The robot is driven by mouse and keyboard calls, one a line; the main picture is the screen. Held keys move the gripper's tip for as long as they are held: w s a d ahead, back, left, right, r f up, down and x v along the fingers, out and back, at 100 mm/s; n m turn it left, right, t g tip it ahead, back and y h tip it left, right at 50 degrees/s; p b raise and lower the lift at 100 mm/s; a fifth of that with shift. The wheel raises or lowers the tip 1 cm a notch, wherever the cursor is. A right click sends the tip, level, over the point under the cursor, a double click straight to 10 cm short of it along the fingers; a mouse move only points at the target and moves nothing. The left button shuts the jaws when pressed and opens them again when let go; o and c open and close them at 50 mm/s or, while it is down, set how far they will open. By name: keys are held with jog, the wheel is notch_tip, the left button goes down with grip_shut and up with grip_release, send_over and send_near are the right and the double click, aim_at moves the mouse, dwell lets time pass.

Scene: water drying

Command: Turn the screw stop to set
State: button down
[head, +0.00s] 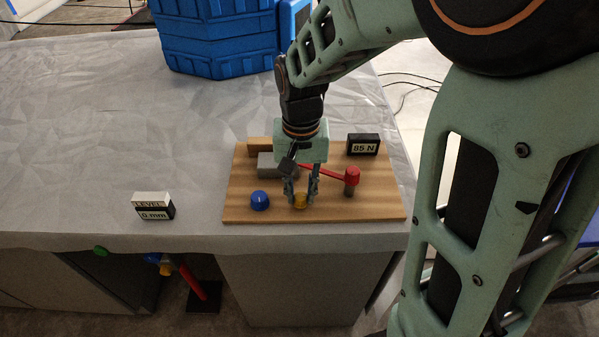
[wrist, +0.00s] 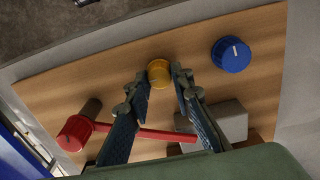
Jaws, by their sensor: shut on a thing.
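A yellow knob (head: 300,202), which looks like the screw stop, sits near the front edge of a wooden board (head: 375,206). My gripper (head: 301,195) points down over it with its fingertips on either side, shut on the knob. In the wrist view the yellow knob (wrist: 159,72) shows between the tips of my gripper (wrist: 160,76). A display reading 85 N (head: 364,145) stands at the board's back right. A second display (head: 153,206), labelled LEVEL, reads 0 mm on the table to the left.
A blue knob (head: 260,200) is left of the yellow one. A red lever with a red cap (head: 352,175) on a post is to the right. A grey block (head: 267,165) lies behind, partly hidden. A blue crate (head: 215,40) stands at the back. The table's left is mostly clear.

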aim_at(301, 194)
jog(key=c, duration=1.7)
grip_release()
jog(key=shift+r, duration=0.1)
notch_tip(301, 194, up, 12)
jog(key=shift+f, duration=0.1)
